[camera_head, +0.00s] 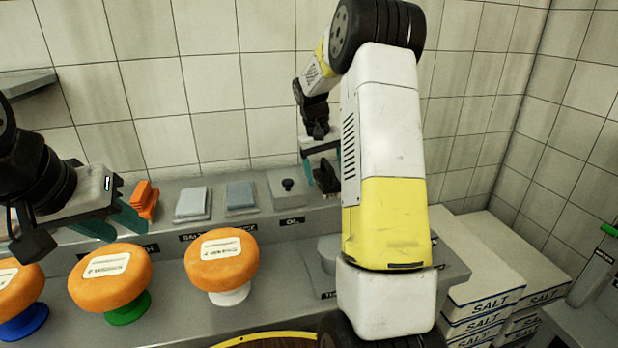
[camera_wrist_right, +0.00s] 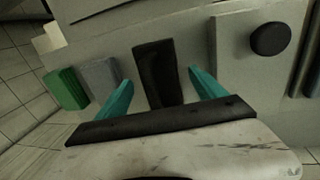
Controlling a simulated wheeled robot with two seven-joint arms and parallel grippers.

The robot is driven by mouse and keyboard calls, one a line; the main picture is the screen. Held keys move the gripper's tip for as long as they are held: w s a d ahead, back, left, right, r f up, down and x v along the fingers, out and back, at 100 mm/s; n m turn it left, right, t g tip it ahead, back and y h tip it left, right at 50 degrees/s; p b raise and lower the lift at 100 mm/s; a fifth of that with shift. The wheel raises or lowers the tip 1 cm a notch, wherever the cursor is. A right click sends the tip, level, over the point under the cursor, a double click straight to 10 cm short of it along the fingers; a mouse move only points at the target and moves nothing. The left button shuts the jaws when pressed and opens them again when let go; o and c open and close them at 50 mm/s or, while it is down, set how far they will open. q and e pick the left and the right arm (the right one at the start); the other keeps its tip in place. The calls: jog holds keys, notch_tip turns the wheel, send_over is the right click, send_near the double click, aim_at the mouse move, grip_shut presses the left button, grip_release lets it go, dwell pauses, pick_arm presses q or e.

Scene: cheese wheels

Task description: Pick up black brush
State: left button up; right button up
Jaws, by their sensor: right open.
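The black brush (camera_wrist_right: 155,70) stands between the two teal fingers of my open right gripper (camera_wrist_right: 161,88) in the wrist view. Gaps show on both sides, so the fingers do not appear to touch it. In the head view the right gripper (camera_head: 322,168) is over the back ledge, partly behind my own arm. A dark shape below its fingers (camera_head: 326,179) there looks like the brush, mostly hidden. My left gripper (camera_head: 112,224) is at the left, its teal fingers apart and empty, near an orange block (camera_head: 146,198).
Orange cheese wheels (camera_head: 222,260) stand on coloured stands along the counter. The ledge holds pale pads (camera_head: 240,195) and a plate with a black knob (camera_head: 288,186). Salt boxes (camera_head: 487,285) are stacked at right. The wrist view shows green (camera_wrist_right: 66,89) and grey (camera_wrist_right: 101,78) blocks.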

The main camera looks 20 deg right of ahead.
jog(key=shift+d+f, duration=0.1)
jog(key=shift+f, duration=0.5)
jog(key=c, duration=1.6)
notch_tip(320, 180, up, 10)
jog(key=shift+r, duration=0.1)
